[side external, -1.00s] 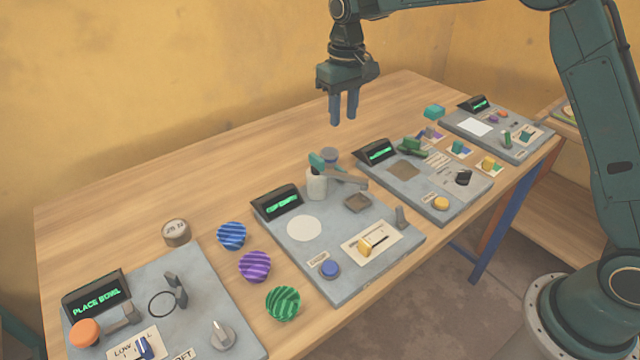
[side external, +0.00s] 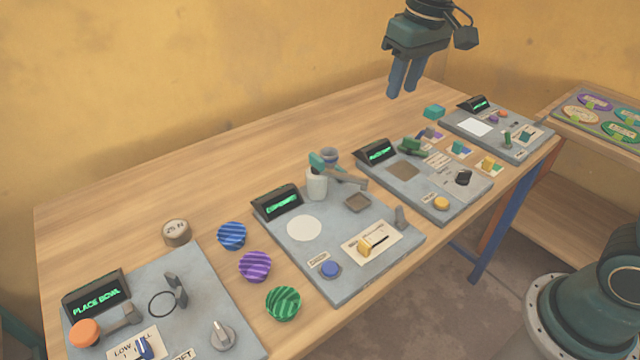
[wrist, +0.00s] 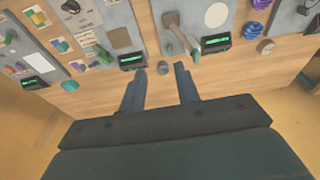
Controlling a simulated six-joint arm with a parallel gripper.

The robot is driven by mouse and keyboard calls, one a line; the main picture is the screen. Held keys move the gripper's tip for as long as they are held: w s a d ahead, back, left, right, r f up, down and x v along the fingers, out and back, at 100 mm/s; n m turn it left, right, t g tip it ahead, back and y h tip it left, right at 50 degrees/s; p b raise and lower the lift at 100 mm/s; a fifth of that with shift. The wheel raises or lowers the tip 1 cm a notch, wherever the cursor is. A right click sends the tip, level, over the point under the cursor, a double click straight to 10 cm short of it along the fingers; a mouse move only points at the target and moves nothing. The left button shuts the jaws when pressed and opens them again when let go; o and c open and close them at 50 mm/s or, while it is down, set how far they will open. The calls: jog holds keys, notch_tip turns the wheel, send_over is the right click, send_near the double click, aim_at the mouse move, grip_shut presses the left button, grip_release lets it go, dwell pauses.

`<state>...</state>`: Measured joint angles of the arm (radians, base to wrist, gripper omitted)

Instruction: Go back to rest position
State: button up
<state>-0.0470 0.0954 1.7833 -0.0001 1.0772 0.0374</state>
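My gripper (side external: 404,80) is raised high above the far right part of the wooden table, well clear of everything on it. Its two fingers point down and are apart, with nothing between them. In the wrist view my gripper (wrist: 160,88) also shows two separated fingers over the table's back edge, with an empty gap. Most of the arm above the gripper is outside the side view.
Several grey panels stand in a row on the table (side external: 130,215). The near panel's screen (side external: 97,292) reads "PLACE BOWL". A side shelf with a tray (side external: 600,115) stands at right.

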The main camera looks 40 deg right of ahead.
jog(key=s+d+f+t, duration=0.1)
jog(key=s+d+t, duration=0.1)
jog(key=s, duration=2.1)
jog(key=shift+f+t, duration=0.2)
jog(key=shift+t, duration=0.5)
